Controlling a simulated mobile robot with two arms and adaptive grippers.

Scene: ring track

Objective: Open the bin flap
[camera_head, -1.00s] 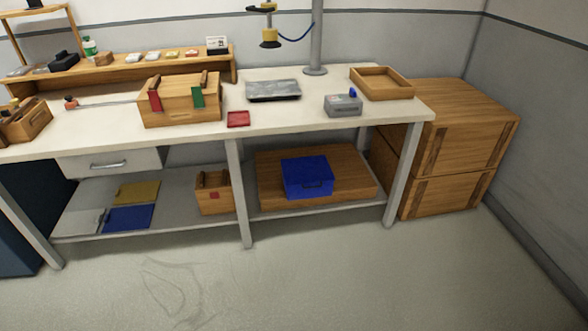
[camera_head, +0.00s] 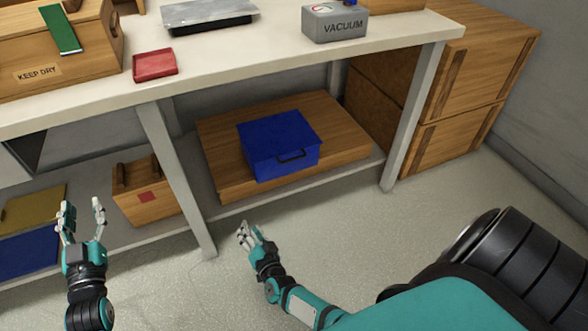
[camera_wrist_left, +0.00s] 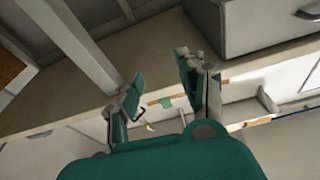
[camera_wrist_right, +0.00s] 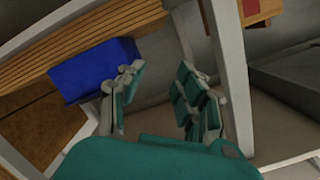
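The blue bin (camera_head: 270,140) stands on a wooden board on the lower shelf under the workbench. Its blue top looks closed, and a dark handle (camera_head: 292,156) is on its front. My right gripper (camera_head: 248,230) is open and empty, in front of the shelf edge, below and apart from the bin. In the right wrist view the bin (camera_wrist_right: 95,68) is beyond the left finger of the gripper (camera_wrist_right: 158,75). My left gripper (camera_head: 82,208) is open and empty, well left of the bin, and the left wrist view does not show the bin.
The white bench top (camera_head: 225,70) overhangs the shelf. A bench leg (camera_head: 178,180) stands between my two grippers, and another leg (camera_head: 415,110) is right of the bin. A wooden box (camera_head: 148,198) sits left on the shelf. Wooden crates (camera_head: 455,140) stand at the right.

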